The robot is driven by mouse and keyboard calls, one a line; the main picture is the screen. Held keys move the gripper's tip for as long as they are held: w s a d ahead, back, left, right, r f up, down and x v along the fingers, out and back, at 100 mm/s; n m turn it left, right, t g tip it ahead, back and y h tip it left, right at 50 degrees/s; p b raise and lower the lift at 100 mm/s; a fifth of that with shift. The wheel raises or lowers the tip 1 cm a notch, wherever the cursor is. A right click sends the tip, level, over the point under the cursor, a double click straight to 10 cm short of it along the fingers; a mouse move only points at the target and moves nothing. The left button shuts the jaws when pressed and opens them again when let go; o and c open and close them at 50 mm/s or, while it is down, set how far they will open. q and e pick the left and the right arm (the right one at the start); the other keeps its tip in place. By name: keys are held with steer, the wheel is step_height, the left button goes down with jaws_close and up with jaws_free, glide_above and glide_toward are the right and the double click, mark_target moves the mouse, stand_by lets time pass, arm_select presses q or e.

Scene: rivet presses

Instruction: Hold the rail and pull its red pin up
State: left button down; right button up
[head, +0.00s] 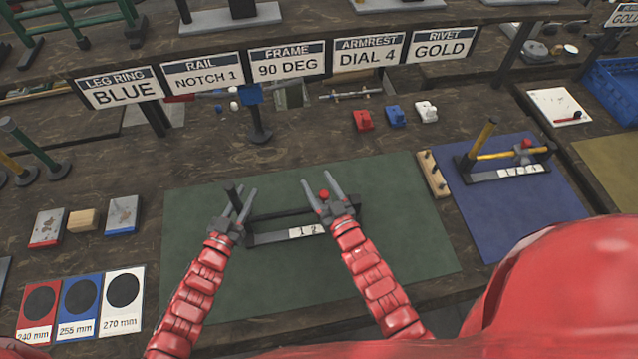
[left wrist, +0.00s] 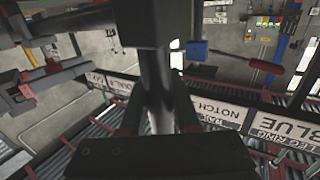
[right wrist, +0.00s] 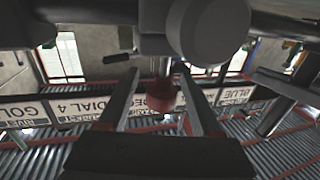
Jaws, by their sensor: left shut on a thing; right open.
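The dark rail (head: 268,237) lies on the green mat with a white plate reading "1 2" on its front. My left gripper (head: 241,190) is shut on the dark upright post at the rail's left end; the post also shows between its fingers in the left wrist view (left wrist: 158,85). My right gripper (head: 316,178) is open at the rail's right part. The red pin (head: 324,195) is by its fingers, and in the right wrist view the red pin (right wrist: 162,96) sits between the spread fingers, with a gap on both sides. The pin's lower end is hidden.
Another rail with yellow bars (head: 497,154) stands on the blue mat (head: 540,205) at right, beside a wooden peg block (head: 433,174). Red, blue and white small blocks (head: 395,116) sit behind the green mat (head: 400,210). A signboard row (head: 287,62) spans the back. The green mat's front is clear.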

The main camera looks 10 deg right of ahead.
steer(key=v, duration=1.2)
